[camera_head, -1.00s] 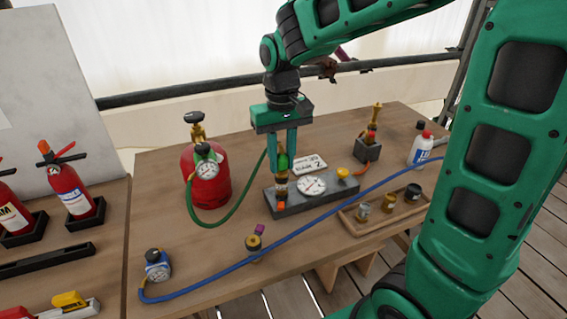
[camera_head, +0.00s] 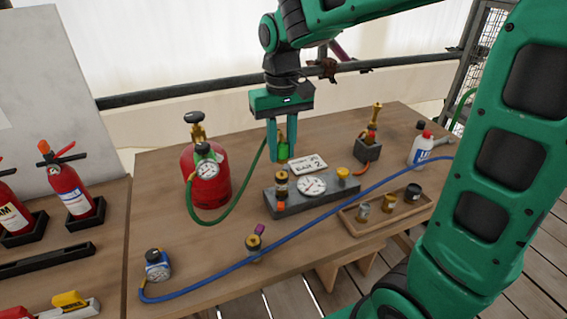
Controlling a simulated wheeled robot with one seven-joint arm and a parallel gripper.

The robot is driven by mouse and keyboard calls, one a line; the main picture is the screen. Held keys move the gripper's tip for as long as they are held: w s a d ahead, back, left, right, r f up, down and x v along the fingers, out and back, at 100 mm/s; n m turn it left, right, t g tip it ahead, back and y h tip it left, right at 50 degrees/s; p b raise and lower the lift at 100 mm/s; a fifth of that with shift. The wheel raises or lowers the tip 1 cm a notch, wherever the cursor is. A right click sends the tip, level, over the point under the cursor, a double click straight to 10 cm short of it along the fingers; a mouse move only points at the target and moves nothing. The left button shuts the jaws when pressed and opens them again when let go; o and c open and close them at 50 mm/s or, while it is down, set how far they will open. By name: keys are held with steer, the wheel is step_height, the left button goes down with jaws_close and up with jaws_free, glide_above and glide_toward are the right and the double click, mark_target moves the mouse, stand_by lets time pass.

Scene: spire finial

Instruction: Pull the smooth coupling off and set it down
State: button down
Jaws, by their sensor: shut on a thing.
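My gripper (camera_head: 281,159) points down above the left end of a dark grey block and is shut on a small green and brass coupling (camera_head: 282,148). The fingers hide part of the coupling, and it is too small to tell whether its surface is smooth. The green hose (camera_head: 240,198) runs from the gauge on the red cylinder (camera_head: 187,170) up to the held coupling. The coupling appears clear of the brass fitting (camera_head: 281,181) on the block (camera_head: 318,203), with a small gap below my fingertips.
A blue hose (camera_head: 320,218) crosses the bench. A wooden tray (camera_head: 352,226) with small cups lies right, and a white bottle (camera_head: 420,148) stands behind it. Bare bench (camera_head: 190,255) shows front left.

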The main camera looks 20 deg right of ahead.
steer(key=shift+r, duration=0.75)
steer(key=s+a+f+m, duration=0.3)
steer(key=s+a+f, duration=0.3)
steer(key=s+a, duration=0.1)
steer(key=shift+a+m, duration=0.2)
steer(key=shift+m, duration=0.1)
steer(key=shift+s, duration=0.15)
